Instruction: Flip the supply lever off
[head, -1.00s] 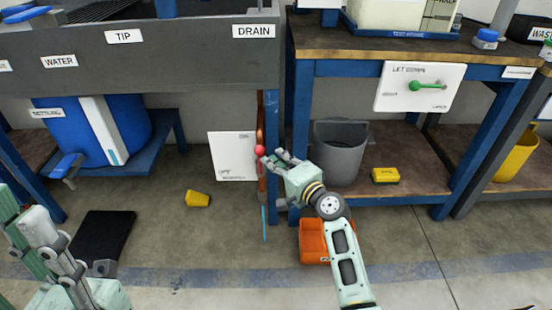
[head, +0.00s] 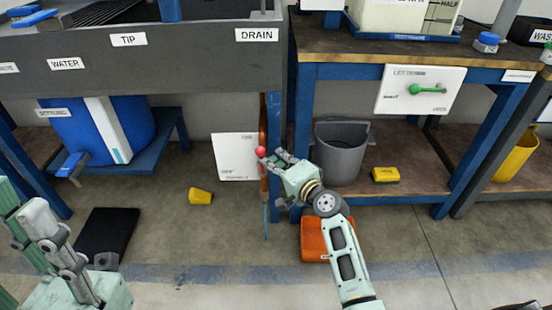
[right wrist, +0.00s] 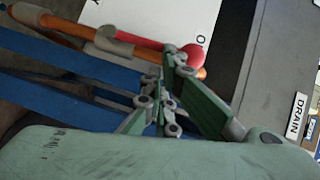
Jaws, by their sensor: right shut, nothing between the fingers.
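The supply lever appears to be the red-knobbed lever (head: 261,151) on the copper pipe (head: 263,180) below the drain sink. In the right wrist view its red handle (right wrist: 140,39) runs roughly along the orange pipe (right wrist: 60,24) and ends in a round knob. My right gripper (head: 272,158) is shut and empty, its fingertips close beside the knob. In the right wrist view the fingertips (right wrist: 167,68) overlap the knob's near edge; whether they touch cannot be told. My left gripper (head: 42,222) is low at the left, away from the lever; its jaw state is unclear.
A white marked plate (head: 234,157) stands behind the pipe. A blue table leg (head: 300,120) is just right of it. A green lever (head: 428,89) is on another plate.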

